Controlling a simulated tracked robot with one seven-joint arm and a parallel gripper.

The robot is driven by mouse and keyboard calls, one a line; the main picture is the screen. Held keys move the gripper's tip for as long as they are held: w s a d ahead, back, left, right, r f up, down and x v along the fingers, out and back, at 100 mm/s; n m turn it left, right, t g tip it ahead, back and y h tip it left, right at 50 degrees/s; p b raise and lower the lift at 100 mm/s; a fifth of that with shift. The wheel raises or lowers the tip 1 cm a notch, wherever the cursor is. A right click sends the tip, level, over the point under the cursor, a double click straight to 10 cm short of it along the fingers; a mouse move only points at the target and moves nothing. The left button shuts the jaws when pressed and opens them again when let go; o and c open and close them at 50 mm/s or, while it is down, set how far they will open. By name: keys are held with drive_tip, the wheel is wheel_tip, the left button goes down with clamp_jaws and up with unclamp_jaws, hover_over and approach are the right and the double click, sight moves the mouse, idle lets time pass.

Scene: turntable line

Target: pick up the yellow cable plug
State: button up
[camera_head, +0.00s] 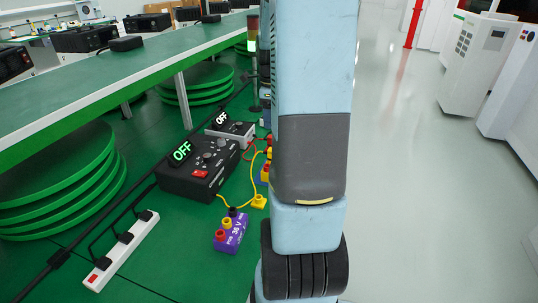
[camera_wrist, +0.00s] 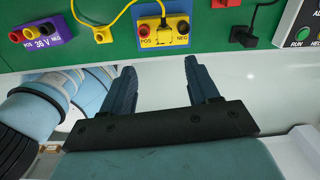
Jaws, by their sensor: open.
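The yellow cable plug (camera_head: 259,201) lies on the green worktop in the head view, right of the purple 36 V block and partly close to my arm. It also shows in the wrist view (camera_wrist: 102,35) at the upper left, with a yellow cable running up from it. My gripper (camera_wrist: 160,68) is open, with nothing between its fingers. In the wrist view, its fingertips are below and right of the plug, apart from it, over the pale floor just short of the worktop edge. In the head view, my arm hides the gripper.
The purple 36 V block (camera_wrist: 40,34) is left of the plug. A yellow POS/NEG block (camera_wrist: 164,36) is right of it. A red plug (camera_wrist: 226,3) and black plug (camera_wrist: 243,36) lie farther right. A black power unit (camera_head: 198,165) and white power strip (camera_head: 121,251) stand on the worktop.

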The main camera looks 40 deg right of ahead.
drive_tip(key=shift+m, duration=0.6)
drive_tip(key=f, duration=0.3)
drive_tip(key=d+f, duration=0.1)
drive_tip(key=f, duration=0.4)
drive_tip(key=shift+d+f, duration=0.15)
drive_tip(key=shift+f, duration=0.2)
drive_tip(key=shift+w+a+f, duration=0.1)
drive_tip(key=shift+w+f, duration=0.05)
drive_tip(key=shift+f, duration=0.9)
drive_tip(key=shift+w+a+f, duration=0.1)
drive_tip(key=shift+w+f, duration=0.05)
drive_tip(key=shift+f, duration=0.95)
drive_tip(key=shift+w+a+f, duration=0.1)
drive_tip(key=shift+w+f, duration=0.05)
drive_tip(key=shift+f, duration=0.9)
drive_tip(key=c, duration=1)
